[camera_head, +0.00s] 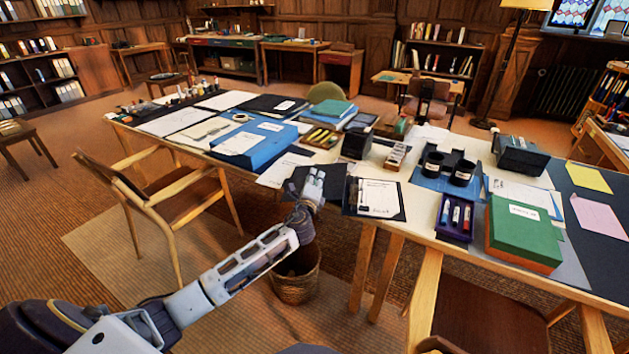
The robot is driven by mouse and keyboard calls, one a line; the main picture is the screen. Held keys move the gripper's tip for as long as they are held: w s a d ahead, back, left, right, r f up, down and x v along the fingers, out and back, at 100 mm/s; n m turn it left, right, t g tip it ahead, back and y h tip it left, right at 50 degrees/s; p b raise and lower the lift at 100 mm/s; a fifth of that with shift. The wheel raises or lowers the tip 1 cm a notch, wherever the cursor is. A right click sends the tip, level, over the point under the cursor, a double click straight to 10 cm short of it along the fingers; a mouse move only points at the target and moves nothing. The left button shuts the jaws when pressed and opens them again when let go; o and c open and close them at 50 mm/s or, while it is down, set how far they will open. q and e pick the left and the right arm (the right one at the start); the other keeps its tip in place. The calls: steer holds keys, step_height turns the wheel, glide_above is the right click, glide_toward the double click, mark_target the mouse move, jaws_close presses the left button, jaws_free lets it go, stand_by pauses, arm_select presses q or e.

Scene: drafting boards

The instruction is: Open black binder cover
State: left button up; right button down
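A black binder (402,205) lies at the near edge of the long table, with white printed sheets (378,195) showing on its right half. A dark flat panel (333,183) lies just left of the sheets and looks like its cover folded open, though the join is hard to make out. My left gripper (314,174) is over this dark panel, its fingers pointing away from me. The fingers are small and close together in view, so I cannot tell whether they are open or shut, or touching the panel. My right gripper is out of view.
A blue folder (262,150) lies left of the binder. Black cups (462,172), a purple marker tray (455,217) and a green box (523,230) stand to the right. A wicker basket (297,283) is below the table edge; a wooden chair (150,205) stands left.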

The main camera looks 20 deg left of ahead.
arm_select(q)
jaws_close()
stand_by(0.3)
jaws_free()
steer(key=shift+s, duration=0.1)
steer(key=v, duration=1.1)
steer(key=shift+s+d, duration=0.2)
steer(key=shift+s, duration=0.2)
stand_by(0.5)
